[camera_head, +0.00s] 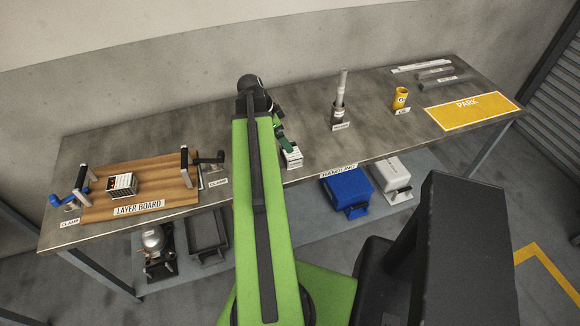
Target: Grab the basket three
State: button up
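A small white basket-like block (292,157) stands on the bench just right of my green arm. My gripper (286,145) is directly over it, at or very near its top. The arm and the small scale hide whether the fingers touch it and whether they are open. A second white block with a dark grid top (122,187) sits on the wooden layer board (165,205) at the left. I cannot read a number on either block, so I cannot tell which one is basket three.
Black clamps (187,162) stand at the layer board's sides. Blue (347,187) and grey boxes (391,175) sit on the lower shelf.

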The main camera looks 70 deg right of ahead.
aim_at(291, 155)
jog(key=b+x, duration=0.4)
jog(key=x, duration=0.2)
jog(key=shift+w+a+f, duration=0.1)
jog(key=shift+w, duration=0.05)
jog(key=b+x, duration=0.5)
jog(key=shift+w+f, duration=0.25)
jog(key=shift+w, duration=0.05)
jog(key=shift+r, duration=0.2)
jog(key=shift+c, duration=0.4)
jog(key=c, duration=1.8)
